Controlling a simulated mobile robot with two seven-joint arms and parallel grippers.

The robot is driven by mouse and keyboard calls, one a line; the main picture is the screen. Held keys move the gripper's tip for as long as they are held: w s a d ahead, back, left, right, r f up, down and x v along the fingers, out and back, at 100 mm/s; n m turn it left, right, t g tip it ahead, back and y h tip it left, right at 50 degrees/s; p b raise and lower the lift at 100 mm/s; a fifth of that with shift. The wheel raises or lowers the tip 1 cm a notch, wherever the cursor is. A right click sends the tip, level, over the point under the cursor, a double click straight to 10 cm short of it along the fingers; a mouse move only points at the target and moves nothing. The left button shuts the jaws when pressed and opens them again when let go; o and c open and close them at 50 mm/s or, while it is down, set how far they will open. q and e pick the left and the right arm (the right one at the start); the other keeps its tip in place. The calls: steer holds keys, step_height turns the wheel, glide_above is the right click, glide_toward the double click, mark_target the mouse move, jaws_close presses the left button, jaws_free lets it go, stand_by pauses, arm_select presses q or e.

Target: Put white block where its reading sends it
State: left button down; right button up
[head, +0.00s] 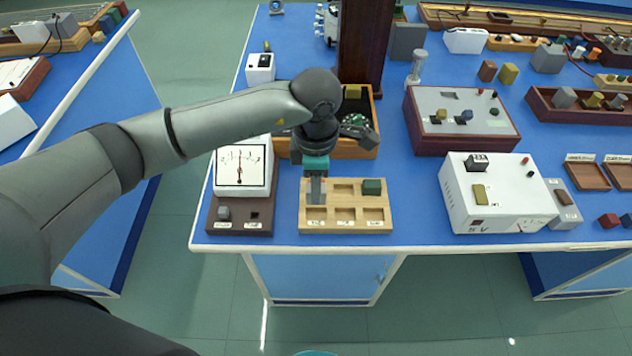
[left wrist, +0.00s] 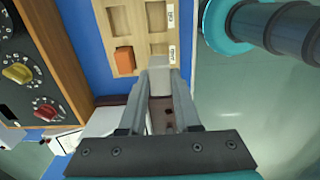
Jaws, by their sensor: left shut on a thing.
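My left gripper (head: 316,198) is shut on a pale block, which I take to be the white block (left wrist: 160,62); the fingers hide most of it. It is at the left end of the wooden tray (head: 345,229), by the front-left compartment. I cannot tell whether the block touches the tray. The tray has two rows of compartments and labels along its front. A green block (head: 372,187) sits in the back-right compartment. An orange block (left wrist: 124,60) sits in the back-left one. A white needle meter (head: 243,166) stands left of the tray. My right gripper is not in view.
The meter's dark base (head: 240,229) has a grey block (head: 224,213) on the left and a square hole on the right. A wooden box (head: 368,146) stands behind the tray. A white instrument (head: 497,200) stands to the right, with clear blue bench between.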

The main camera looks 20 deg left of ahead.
arm_select(q)
steer(key=shift+f+b, duration=1.5)
steer(key=shift+f, duration=0.65)
steer(key=shift+f+b, duration=1.1)
steer(key=shift+f, duration=0.2)
steer(key=c, duration=0.5)
jaws_free()
steer(key=shift+c, duration=0.2)
step_height(320, 180, up, 15)
steer(key=shift+r+p, duration=0.15)
steer(key=shift+p, duration=0.85)
steer(key=shift+d, duration=0.1)
